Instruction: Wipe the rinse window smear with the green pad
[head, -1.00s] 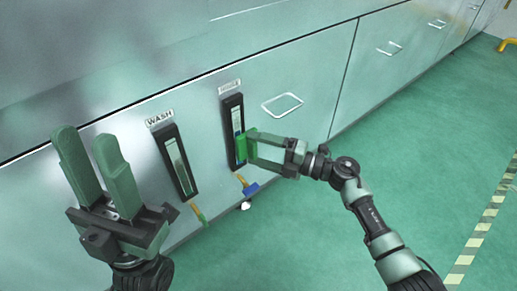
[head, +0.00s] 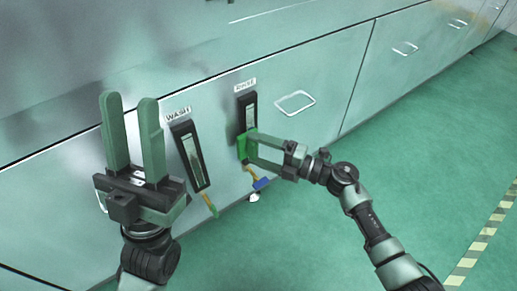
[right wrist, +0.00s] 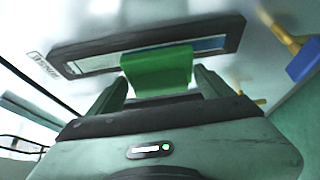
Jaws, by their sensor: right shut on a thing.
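The rinse window (head: 250,112) is a narrow upright glass in a black frame under a label on the steel cabinet front. My right gripper (head: 252,148) is shut on the green pad (head: 243,147), which lies over the lower part of this window. The right wrist view shows the pad (right wrist: 158,70) between the two fingers, against or very close to the window frame (right wrist: 225,35). I cannot make out a smear; the pad hides part of the glass. My left gripper (head: 133,135) is open and empty, in front of the cabinet left of the wash window (head: 191,155).
A valve with a blue handle (head: 261,184) sits just below the rinse window, close to my right gripper. A valve with a green handle (head: 210,205) is below the wash window. A recessed pull (head: 296,102) is to the right. The green floor (head: 420,150) is clear.

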